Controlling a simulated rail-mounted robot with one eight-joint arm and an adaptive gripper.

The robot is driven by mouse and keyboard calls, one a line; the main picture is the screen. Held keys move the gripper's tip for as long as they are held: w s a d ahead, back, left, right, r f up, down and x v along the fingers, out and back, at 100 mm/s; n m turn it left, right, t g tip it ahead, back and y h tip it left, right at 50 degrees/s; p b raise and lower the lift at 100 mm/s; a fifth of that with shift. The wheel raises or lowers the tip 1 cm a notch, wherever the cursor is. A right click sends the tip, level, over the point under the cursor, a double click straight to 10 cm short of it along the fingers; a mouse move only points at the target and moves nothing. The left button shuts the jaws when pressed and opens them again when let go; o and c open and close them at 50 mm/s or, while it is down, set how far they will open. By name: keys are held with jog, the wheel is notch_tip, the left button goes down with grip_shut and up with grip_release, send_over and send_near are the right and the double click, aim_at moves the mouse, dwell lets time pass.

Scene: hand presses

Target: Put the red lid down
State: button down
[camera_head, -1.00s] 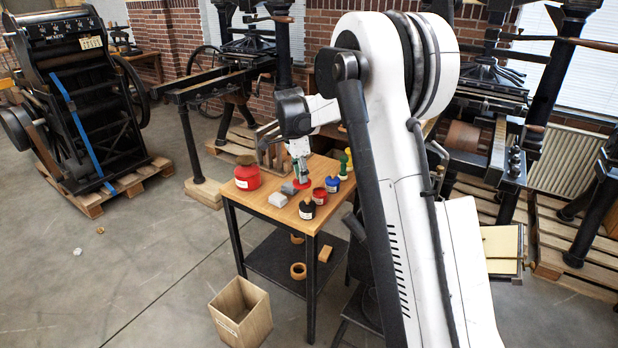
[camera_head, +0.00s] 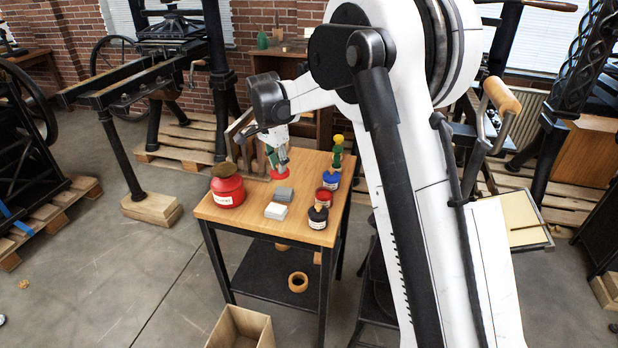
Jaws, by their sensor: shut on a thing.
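The lid is a small red disc, partly covered by the gripper fingers.
The big red tin (camera_head: 228,192) stands at the table's left. A small red jar (camera_head: 323,196), black jar (camera_head: 318,217) and blue jar (camera_head: 331,182) line the right side. An open box (camera_head: 240,328) stands on the floor.

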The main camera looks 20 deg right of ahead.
send_over(301, 181)
notch_tip(301, 181, down, 7)
jog(key=shift+s+r, duration=0.1)
jog(key=shift+a+f+b, duration=0.1)
jog(key=shift+f+b, duration=0.25)
jog(key=shift+f, duration=1.65)
jog(key=shift+f, duration=0.2)
jog(key=c, duration=1.7)
grip_release()
jog(key=shift+r, duration=0.1)
jog(key=shift+c, duration=0.2)
